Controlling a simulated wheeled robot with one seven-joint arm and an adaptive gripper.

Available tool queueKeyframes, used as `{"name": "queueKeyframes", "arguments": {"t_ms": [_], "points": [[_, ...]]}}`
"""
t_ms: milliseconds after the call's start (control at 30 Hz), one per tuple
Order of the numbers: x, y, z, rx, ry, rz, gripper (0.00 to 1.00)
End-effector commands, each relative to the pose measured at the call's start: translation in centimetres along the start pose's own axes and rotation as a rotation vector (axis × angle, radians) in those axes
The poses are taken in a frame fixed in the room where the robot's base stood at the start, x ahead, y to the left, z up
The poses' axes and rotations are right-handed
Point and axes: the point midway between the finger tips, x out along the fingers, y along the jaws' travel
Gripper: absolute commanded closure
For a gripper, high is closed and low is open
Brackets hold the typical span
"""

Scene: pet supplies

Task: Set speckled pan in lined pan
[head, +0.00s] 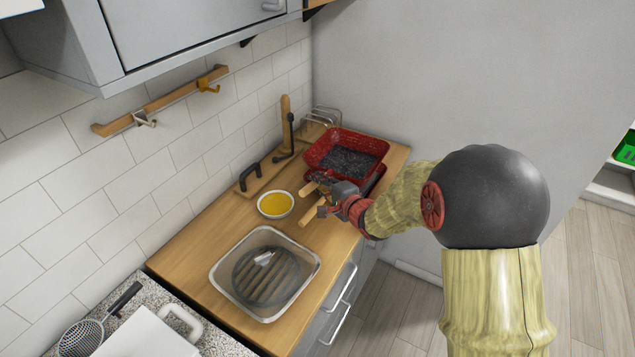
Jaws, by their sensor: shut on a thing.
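The speckled pan (347,159) is a red, square-sided pan with a dark, speckled inside. It is at the back right end of the wooden counter, seen from above in the head view. More red (376,181) shows under its right front side; this may be the lined pan, but its inside is hidden and I cannot tell. My gripper (323,184) is at the near left edge of the speckled pan. It is shut on it, though the fingertips are small and partly hidden. I cannot tell whether the speckled pan touches what is below.
A bowl of yellow contents (276,205) stands left of my gripper.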

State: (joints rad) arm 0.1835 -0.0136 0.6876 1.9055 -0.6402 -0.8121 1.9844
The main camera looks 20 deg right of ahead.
Motion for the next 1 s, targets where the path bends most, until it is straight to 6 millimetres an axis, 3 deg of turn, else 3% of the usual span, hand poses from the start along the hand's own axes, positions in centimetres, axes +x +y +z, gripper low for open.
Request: {"name": "queueKeyframes", "arguments": {"t_ms": [600,1000], "points": [[1.4,4.6,-0.4,-0.004,-0.001,-0.006,1.0],[1.7,5.4,-0.5,-0.005,-0.001,-0.007,1.0]]}}
